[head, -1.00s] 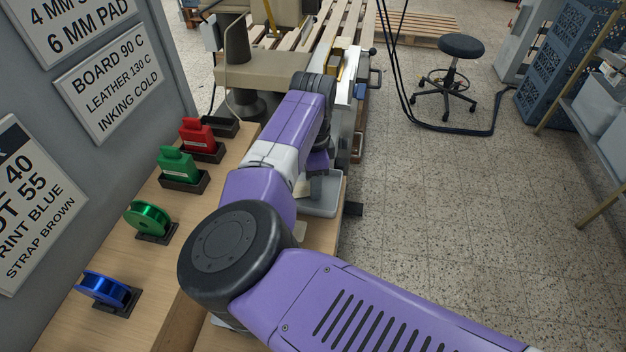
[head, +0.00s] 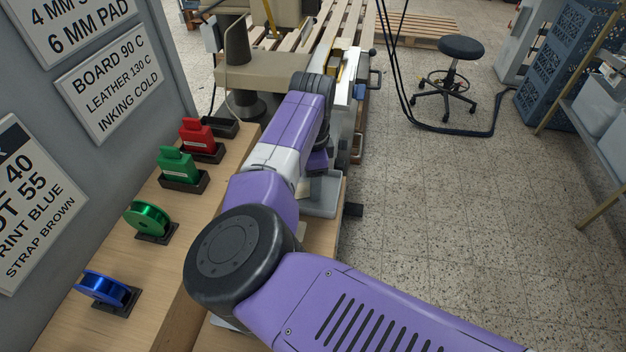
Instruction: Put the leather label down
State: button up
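My gripper (head: 318,186) points down over a grey tray (head: 325,207) on the wooden bench, partly hidden behind my purple arm. A small beige patch (head: 304,188) shows beside the gripper's left side. It may be the leather label, but it is too small and covered to be sure. I cannot see whether the fingers are open or shut, or whether they touch it.
A green spool (head: 148,219) and a blue spool (head: 104,288) sit nearer. A beige machine (head: 262,75) stands behind. The floor at right is open, with a stool (head: 459,47).

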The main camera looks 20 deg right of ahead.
jog(key=shift+s+a+f, duration=0.25)
jog(key=shift+s+f, duration=0.15)
jog(key=shift+f, duration=0.1)
notch_tip(320, 180, up, 13)
jog(key=shift+d+b, duration=0.15)
jog(key=shift+b, duration=0.2)
jog(key=shift+f, duration=0.1)
